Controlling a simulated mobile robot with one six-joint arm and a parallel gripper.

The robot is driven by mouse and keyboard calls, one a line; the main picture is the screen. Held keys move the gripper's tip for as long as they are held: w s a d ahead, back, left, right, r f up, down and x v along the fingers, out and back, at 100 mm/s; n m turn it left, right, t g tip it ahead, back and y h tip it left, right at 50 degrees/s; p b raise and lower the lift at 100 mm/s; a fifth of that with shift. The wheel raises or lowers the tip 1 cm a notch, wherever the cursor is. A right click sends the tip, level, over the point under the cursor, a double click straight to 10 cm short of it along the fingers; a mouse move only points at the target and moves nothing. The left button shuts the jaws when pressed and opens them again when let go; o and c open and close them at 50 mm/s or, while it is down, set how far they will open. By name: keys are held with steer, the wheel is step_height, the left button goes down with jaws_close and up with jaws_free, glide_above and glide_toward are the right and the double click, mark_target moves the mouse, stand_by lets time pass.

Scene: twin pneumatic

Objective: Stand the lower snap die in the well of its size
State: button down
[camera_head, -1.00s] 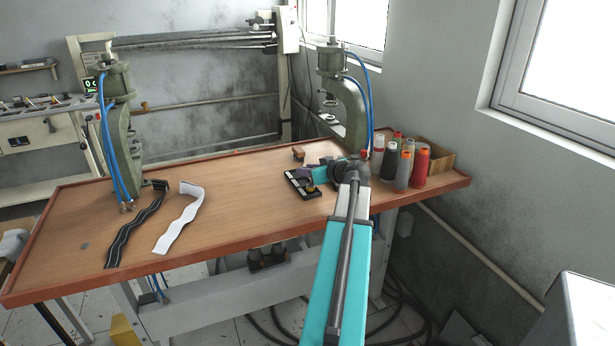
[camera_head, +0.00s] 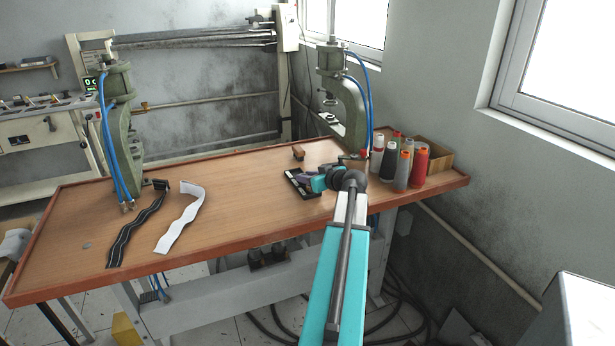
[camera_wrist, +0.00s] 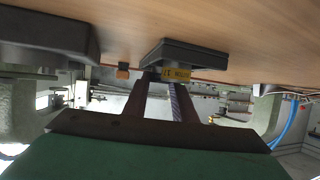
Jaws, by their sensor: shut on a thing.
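A black tray (camera_head: 296,176) with pale marks lies on the bench, partly covered by my gripper (camera_head: 306,180). In the wrist view, where the bench appears at the top, the tray (camera_wrist: 185,52) is just beyond my fingertips, with a yellow label on the side facing me. My gripper (camera_wrist: 163,80) is shut on a small dark piece, seemingly the snap die, at the tray's edge. The die is mostly hidden by the fingers. I cannot tell its size, whether it touches the tray, or which well it is at; the wells are not clear.
A green press (camera_head: 346,105) stands behind the tray, another (camera_head: 120,130) at the left. Thread spools (camera_head: 405,165) crowd the right end. A brown block (camera_head: 298,152) lies behind the tray. Black and white straps (camera_head: 182,215) lie left; the bench middle is clear.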

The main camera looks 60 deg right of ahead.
steer(key=shift+f, duration=0.25)
steer(key=c, duration=1.5)
jaws_free()
steer(key=shift+o, duration=0.2)
steer(key=shift+r, duration=0.2)
steer(key=shift+s+a, duration=0.15)
steer(key=shift+s, duration=0.1)
steer(key=b+v, duration=0.2)
steer(key=v, duration=0.9)
steer(key=shift+s+r+b, duration=0.15)
steer(key=shift+s+b, duration=0.05)
steer(key=shift+b, duration=0.2)
